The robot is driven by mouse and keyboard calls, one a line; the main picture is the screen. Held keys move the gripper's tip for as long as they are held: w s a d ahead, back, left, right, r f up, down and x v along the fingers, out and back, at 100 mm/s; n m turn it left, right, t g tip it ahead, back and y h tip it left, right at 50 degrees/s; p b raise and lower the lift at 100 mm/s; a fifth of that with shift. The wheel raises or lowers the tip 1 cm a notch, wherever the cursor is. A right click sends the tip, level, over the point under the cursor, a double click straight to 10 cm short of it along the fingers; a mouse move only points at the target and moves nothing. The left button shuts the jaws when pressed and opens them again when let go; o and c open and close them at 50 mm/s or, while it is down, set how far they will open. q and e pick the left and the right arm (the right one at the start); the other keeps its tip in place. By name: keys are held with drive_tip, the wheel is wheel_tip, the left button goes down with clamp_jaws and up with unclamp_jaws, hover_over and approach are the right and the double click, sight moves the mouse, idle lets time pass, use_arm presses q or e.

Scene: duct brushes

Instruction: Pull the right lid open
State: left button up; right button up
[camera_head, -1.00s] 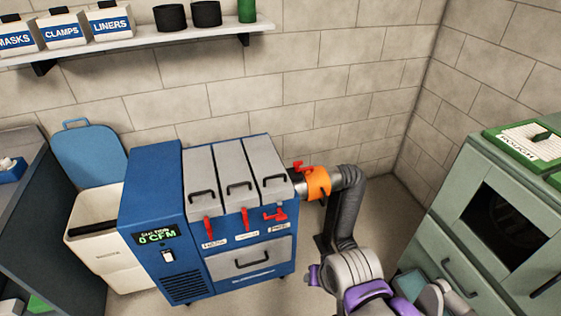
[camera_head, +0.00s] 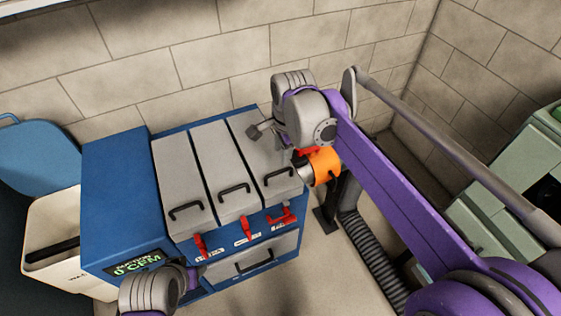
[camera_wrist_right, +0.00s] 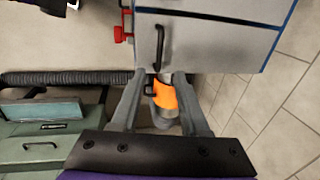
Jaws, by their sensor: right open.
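The blue cabinet (camera_head: 115,185) has three grey lids side by side. The right lid (camera_head: 259,150) is shut, with a black bar handle (camera_head: 280,177) near its front edge. A red latch (camera_head: 283,216) sits below it, turned sideways, while the other two red latches hang down. My right gripper (camera_head: 268,140) is above the right lid, behind the handle in the head view. In the wrist view my right gripper (camera_wrist_right: 158,88) is open and empty, with the handle (camera_wrist_right: 160,45) beyond its fingertips. My left wrist (camera_head: 155,288) shows at the bottom; its fingers are not clear.
An orange collar (camera_head: 324,165) joins the cabinet's right side to a black ribbed hose (camera_head: 370,245), close to my right gripper. A white bin (camera_head: 55,225) with a raised blue lid stands left. A green cabinet (camera_head: 490,215) stands right. The brick wall is close behind.

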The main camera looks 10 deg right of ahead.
sight(279, 171)
drive_tip(key=f, duration=0.3)
drive_tip(key=w+f, duration=0.1)
drive_tip(key=f, duration=0.2)
drive_tip(key=f+b, duration=0.1)
drive_tip(key=f, duration=0.2)
drive_tip(key=shift+w+a+f, duration=0.25)
drive_tip(key=shift+w+f, duration=0.05)
drive_tip(key=shift+w, duration=0.05)
clamp_jaws()
idle(0.9)
